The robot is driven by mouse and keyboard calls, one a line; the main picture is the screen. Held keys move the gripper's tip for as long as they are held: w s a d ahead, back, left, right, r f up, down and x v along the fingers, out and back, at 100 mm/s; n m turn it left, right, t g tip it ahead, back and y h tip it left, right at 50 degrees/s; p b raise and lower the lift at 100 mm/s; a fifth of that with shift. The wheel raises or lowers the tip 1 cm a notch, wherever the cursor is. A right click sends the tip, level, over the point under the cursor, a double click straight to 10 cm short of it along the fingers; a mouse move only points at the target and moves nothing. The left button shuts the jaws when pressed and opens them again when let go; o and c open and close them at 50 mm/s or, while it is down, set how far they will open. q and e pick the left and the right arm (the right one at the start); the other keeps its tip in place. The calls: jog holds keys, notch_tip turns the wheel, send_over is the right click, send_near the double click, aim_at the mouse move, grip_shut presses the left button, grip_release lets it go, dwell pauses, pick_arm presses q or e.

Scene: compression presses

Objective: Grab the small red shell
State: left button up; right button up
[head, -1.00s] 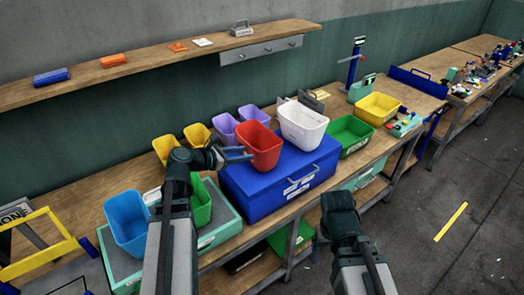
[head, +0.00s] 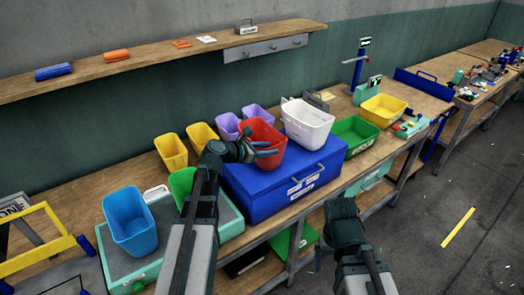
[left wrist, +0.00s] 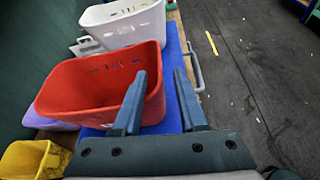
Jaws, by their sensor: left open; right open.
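The red shell (head: 262,132), an open-topped bin, stands on the blue case next to the white bin. It also shows in the left wrist view (left wrist: 85,97). My left gripper (head: 275,147) is open at the front of the red shell in the head view. In the left wrist view my left gripper (left wrist: 158,82) has its fingers at the shell's right wall: one overlaps the rim, the other is outside. Contact cannot be told. My right gripper (head: 343,212) hangs low in front of the bench, its fingertips hard to make out.
The white bin (head: 307,122) stands on the blue case (head: 285,185) close to the red shell. Purple bins (head: 228,125) and yellow bins (head: 171,151) stand to the left, with a blue bin (head: 130,220) nearer. A green bin (head: 355,136) is to the right. A shelf (head: 170,50) runs above.

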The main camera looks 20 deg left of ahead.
pick_arm(q)
jog(key=x, duration=0.2)
jog(key=shift+w+d+f+b, duration=0.15)
jog(key=shift+w+f+b, duration=0.05)
jog(key=shift+w+b, duration=0.1)
jog(key=shift+c, duration=0.3)
jog(key=shift+s, duration=0.1)
grip_shut()
dwell(0.7)
